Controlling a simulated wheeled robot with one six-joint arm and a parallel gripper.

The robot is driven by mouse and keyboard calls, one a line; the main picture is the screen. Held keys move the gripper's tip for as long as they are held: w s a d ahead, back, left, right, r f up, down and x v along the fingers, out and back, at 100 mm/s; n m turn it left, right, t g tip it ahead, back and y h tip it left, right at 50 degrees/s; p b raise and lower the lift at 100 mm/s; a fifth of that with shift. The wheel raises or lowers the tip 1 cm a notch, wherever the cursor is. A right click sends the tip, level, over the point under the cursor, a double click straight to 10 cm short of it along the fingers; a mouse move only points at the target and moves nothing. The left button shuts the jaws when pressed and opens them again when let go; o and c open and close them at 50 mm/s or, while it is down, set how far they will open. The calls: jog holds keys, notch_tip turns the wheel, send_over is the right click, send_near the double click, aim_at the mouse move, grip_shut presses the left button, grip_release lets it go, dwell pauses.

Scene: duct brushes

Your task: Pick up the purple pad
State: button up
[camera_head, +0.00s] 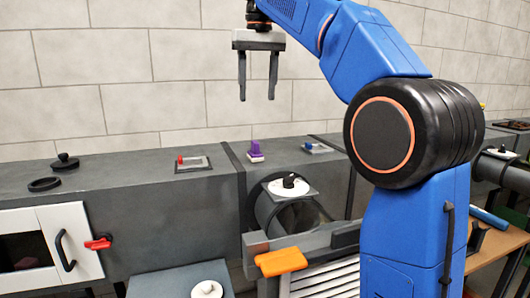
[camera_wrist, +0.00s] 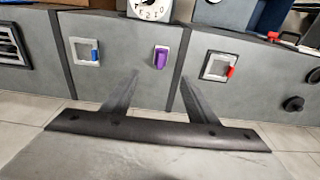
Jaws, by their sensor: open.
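The purple pad (camera_head: 255,147) stands upright on a small light base on top of the grey duct, near the middle of the head view. In the wrist view the purple pad (camera_wrist: 161,59) shows just beyond the fingertips, roughly centred between them. My gripper (camera_head: 257,98) is open and empty, with its fingers pointing down, well above the duct top. Its two dark fingers also show in the wrist view (camera_wrist: 160,78), spread apart. Nothing touches the pad.
A frame with a red handle (camera_head: 193,163) lies left of the pad, and one with a blue handle (camera_head: 315,148) lies right. A black knob (camera_head: 65,161) and ring (camera_head: 44,184) sit far left. A round opening with a white dial (camera_head: 289,187) is in front.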

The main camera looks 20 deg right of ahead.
send_near(255, 142)
jog(key=f, duration=0.5)
jog(key=shift+w+d+f, duration=0.1)
jog(key=shift+w+d, duration=0.1)
jog(key=shift+w, duration=0.15)
jog(key=shift+w+a+f, duration=0.1)
jog(key=shift+w+f, duration=0.1)
jog(key=shift+f, duration=0.85)
jog(key=shift+w+d+f, duration=0.1)
jog(key=shift+w+f, duration=0.05)
jog(key=shift+f, duration=0.9)
jog(key=shift+w+a+f, duration=0.1)
jog(key=shift+w+f, duration=0.1)
jog(key=shift+f, duration=0.8)
jog(key=c, duration=1.2)
